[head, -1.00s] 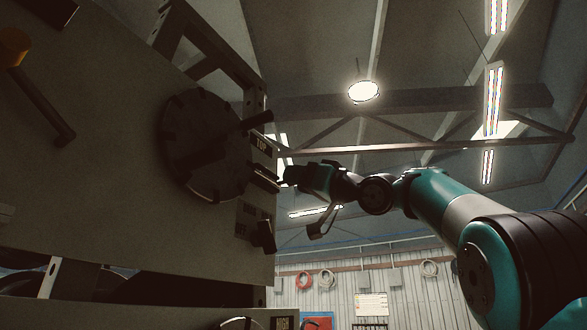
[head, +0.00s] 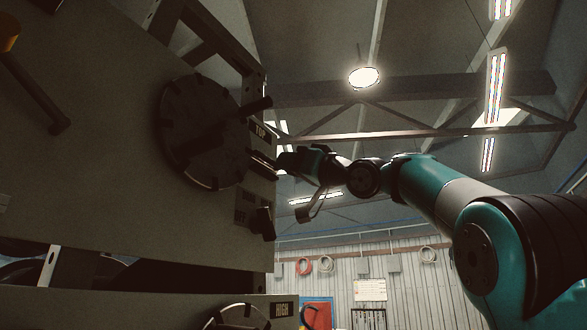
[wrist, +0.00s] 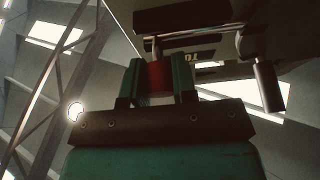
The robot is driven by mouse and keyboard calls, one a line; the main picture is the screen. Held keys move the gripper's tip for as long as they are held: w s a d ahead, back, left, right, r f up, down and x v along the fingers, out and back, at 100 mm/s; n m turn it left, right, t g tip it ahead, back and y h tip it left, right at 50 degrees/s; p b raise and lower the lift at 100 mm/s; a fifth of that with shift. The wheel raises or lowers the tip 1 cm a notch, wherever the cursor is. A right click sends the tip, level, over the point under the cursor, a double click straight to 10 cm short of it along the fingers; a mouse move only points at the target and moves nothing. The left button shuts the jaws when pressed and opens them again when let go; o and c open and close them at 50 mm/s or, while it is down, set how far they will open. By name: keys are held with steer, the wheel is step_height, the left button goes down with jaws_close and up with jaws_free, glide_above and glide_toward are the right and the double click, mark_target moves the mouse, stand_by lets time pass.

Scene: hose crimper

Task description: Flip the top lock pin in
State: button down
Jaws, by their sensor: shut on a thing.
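The top lock pin shows in the wrist view as a red grip (wrist: 158,76) on a thin metal stem that runs up to the panel. My gripper (wrist: 159,72) has its two green fingers shut on the red grip, one on each side. In the head view my gripper (head: 280,161) is at the right edge of the grey panel (head: 100,190), just below the TOP label (head: 260,131). The red grip is hard to make out there, being dark and largely hidden by the gripper.
A dark notched disc (head: 203,150) with a black bar handle is left of my gripper. A black knob (head: 262,222) sits below it on the panel edge. A second dial with a HIGH label (head: 282,310) is lower down. Open room lies to the right.

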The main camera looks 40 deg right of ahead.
steer(key=shift+s+a+b, duration=0.15)
steer(key=shift+s+a, duration=0.05)
steer(key=shift+a, duration=0.4)
steer(key=shift+s+a+b, duration=0.15)
steer(key=shift+s+a, duration=0.05)
steer(key=shift+a, duration=0.35)
steer(key=shift+d, duration=0.1)
steer(key=c, duration=0.9)
jaws_free()
steer(key=shift+a, duration=0.2)
steer(key=shift+d, duration=0.1)
steer(key=shift+s, duration=0.1)
steer(key=b+v, duration=1.1)
steer(key=v, duration=0.6)
steer(key=shift+d+f, duration=0.1)
steer(key=shift+s, duration=0.1)
